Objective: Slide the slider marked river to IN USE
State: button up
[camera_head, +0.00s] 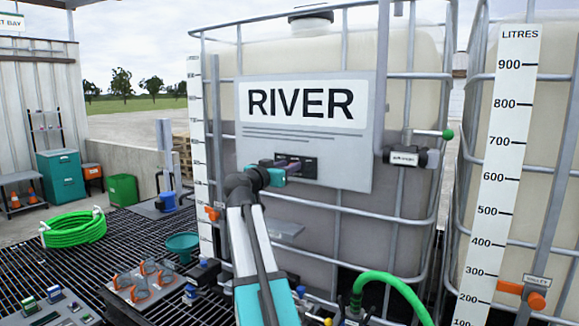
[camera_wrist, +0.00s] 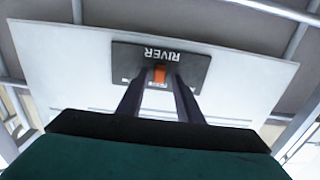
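The river slider is a dark plate (camera_head: 310,166) on the grey board below the big RIVER label. In the wrist view the plate (camera_wrist: 193,65) appears upside down with the word RIVER in white. Its small orange knob (camera_wrist: 160,74) shows between my fingers. My gripper (camera_wrist: 162,80) points at the plate, with one finger on each side of the knob and a small gap visible on both sides. In the head view my gripper (camera_head: 290,166) covers the left part of the plate and the knob is hidden. The position marking cannot be read.
The RIVER tank stands in a metal cage (camera_head: 340,210). A valve with a green-tipped handle (camera_head: 447,134) sticks out at right. A litre scale (camera_head: 505,160) and an orange valve handle (camera_head: 522,293) stand further right. A green hose (camera_head: 395,285) curves below. Grating floor (camera_head: 130,235) lies left.

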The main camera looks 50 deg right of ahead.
jog(key=shift+c, duration=0.5)
grip_shut()
jog(key=shift+w, duration=0.1)
jog(key=w+b, duration=0.2)
jog(key=b, duration=0.1)
jog(key=w+a+b, duration=0.1)
jog(key=w+b, duration=0.2)
jog(key=shift+w+a+r+b, duration=0.1)
jog(key=shift+a+r+b, duration=0.1)
jog(key=shift+b, duration=0.15)
